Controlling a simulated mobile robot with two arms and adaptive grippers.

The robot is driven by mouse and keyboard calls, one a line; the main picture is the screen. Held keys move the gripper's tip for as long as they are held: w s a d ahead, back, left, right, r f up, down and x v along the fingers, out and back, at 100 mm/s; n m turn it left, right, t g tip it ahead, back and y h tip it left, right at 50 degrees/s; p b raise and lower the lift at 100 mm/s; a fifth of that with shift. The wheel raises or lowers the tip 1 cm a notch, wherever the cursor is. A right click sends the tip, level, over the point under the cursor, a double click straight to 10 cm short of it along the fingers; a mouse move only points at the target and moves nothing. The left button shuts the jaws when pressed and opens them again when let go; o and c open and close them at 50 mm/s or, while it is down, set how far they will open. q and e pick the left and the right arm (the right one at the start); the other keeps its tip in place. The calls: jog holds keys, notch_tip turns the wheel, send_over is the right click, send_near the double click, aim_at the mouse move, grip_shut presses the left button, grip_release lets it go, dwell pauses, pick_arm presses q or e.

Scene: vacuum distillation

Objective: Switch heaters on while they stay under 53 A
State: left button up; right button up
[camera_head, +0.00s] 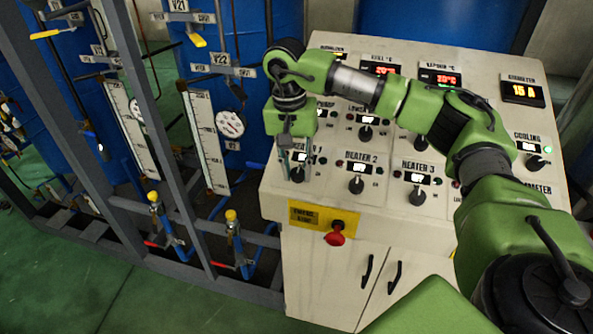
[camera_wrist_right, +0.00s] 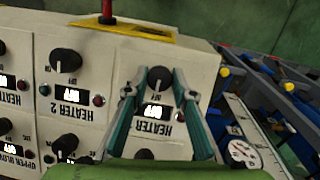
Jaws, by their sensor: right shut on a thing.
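My right gripper (camera_head: 292,155) points down at the left of the sloped control panel. In the wrist view its two fingers (camera_wrist_right: 157,88) are closed around the black HEATER 1 knob (camera_wrist_right: 159,75). The HEATER 1 display (camera_wrist_right: 155,112) reads OFF. The HEATER 2 knob (camera_head: 356,186) is beside it, and its display (camera_wrist_right: 74,95) reads OFF in the wrist view. The HEATER 3 knob (camera_head: 417,198) is further right; its display is too small to read for sure. The ammeter (camera_head: 524,92) at the panel's upper right shows 15 A. My left gripper is out of view.
A red emergency stop button (camera_head: 335,236) sticks out of the panel front below the heaters. Other knobs, such as the cooling one (camera_head: 535,162), and red displays fill the upper panel. A grey frame with gauges (camera_head: 230,124) and yellow-capped valves (camera_head: 232,216) stands to the left.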

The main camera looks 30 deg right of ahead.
jog(key=m+b, duration=0.2)
jog(key=b, duration=0.1)
jog(key=m+t+y+b, duration=0.1)
jog(key=m+b, duration=0.1)
jog(key=b, duration=0.1)
jog(key=m+t+b, duration=0.1)
jog(key=m+b, duration=0.1)
jog(key=m, duration=0.1)
jog(key=shift+s+d+f+y+b, duration=0.15)
jog(key=shift+f+y+b, duration=0.15)
jog(key=shift+b, duration=0.1)
jog(key=shift+r+m+t+b, duration=0.15)
jog(key=shift+m+t+b, duration=0.25)
jog(key=shift+m+b, duration=0.45)
jog(key=shift+r+m+t+b, duration=0.15)
jog(key=shift+m+t+b, duration=0.25)
jog(key=shift+m+b, duration=0.4)
jog(key=o, duration=1.1)
jog(key=shift+s, duration=0.1)
jog(key=shift+r, duration=0.15)
jog(key=v, duration=1.1)
jog(key=shift+d+r, duration=0.15)
jog(key=shift+r, duration=0.2)
jog(key=shift+s, duration=0.15)
